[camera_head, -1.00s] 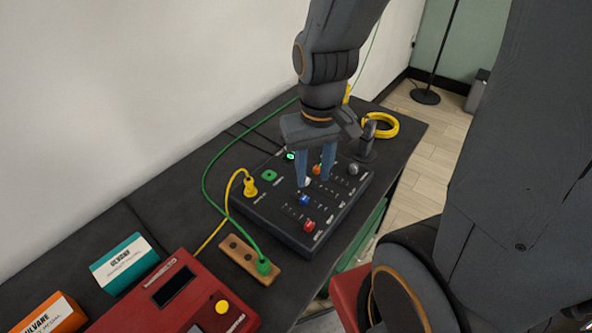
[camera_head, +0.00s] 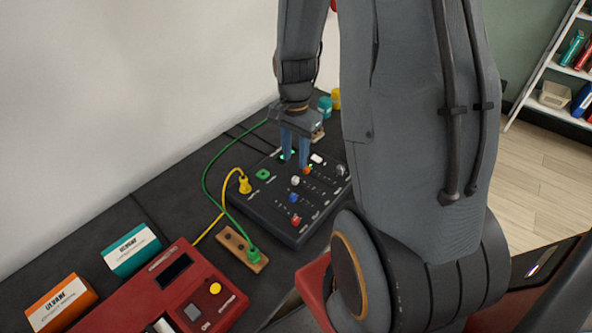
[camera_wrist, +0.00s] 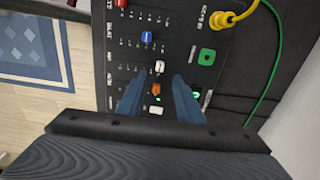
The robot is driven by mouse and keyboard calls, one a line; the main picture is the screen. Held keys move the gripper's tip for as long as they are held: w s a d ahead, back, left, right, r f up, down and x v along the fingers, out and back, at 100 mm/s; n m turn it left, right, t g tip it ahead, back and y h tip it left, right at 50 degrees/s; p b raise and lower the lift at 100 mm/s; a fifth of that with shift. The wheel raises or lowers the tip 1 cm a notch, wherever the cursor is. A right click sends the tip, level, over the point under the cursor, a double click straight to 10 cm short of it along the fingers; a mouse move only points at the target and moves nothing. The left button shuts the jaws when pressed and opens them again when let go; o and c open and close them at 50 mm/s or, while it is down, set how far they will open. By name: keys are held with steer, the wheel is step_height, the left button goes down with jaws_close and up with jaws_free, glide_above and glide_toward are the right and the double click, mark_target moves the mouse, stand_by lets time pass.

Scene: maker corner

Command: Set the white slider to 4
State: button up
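The black control panel (camera_head: 262,207) lies on the dark bench. The white slider (camera_head: 295,181) is a small white knob on it, between the blue slider (camera_head: 294,197) and the orange slider (camera_head: 307,170). In the wrist view the white slider (camera_wrist: 160,67) sits just beyond my fingertips, toward the right part of its row of marks; the numbers are too small to read. My gripper (camera_head: 295,163) is open and empty above the panel. In the wrist view its fingers (camera_wrist: 158,80) are spread apart, with the orange slider (camera_wrist: 156,89) showing between them.
A red slider (camera_head: 296,219), green button (camera_head: 263,174) and yellow plug (camera_head: 244,184) are on the panel. A green cable (camera_head: 205,180) curves along its left. A wooden socket strip (camera_head: 236,243) and red device (camera_head: 200,280) stand in front. A white rectangular piece (camera_wrist: 156,109) shows near my gripper.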

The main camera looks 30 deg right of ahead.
mark_target(295, 178)
steer(key=shift+d+f+p, duration=0.1)
steer(key=shift+f+p, duration=0.7)
steer(key=shift+f, duration=3.1)
jaws_close()
